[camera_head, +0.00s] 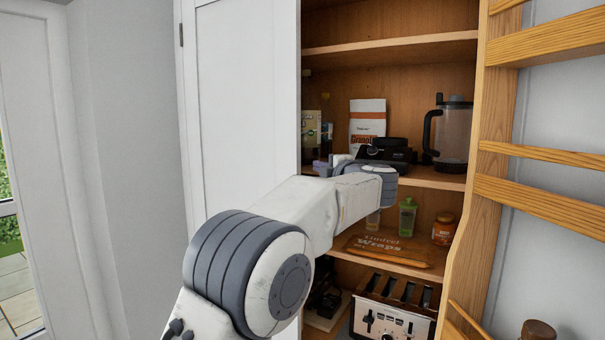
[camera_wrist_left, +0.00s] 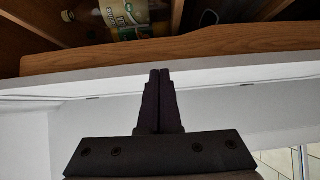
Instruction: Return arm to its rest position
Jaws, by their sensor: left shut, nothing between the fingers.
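My left arm (camera_head: 300,215) reaches from the bottom of the head view toward the open cupboard. My left gripper (camera_head: 388,153) is the dark part at its end, in front of the middle shelf; its fingertips are hard to make out there. In the left wrist view the two dark fingers (camera_wrist_left: 160,78) are shut together with nothing between them. They point toward a wooden edge (camera_wrist_left: 180,52) and appear apart from the goods behind it. My right gripper is in neither view.
The open right door has wooden racks (camera_head: 540,165). Shelves hold a white packet (camera_head: 367,122), a dark-handled jug (camera_head: 452,135), a green bottle (camera_head: 407,216), a jar (camera_head: 444,229) and a toaster (camera_head: 392,318).

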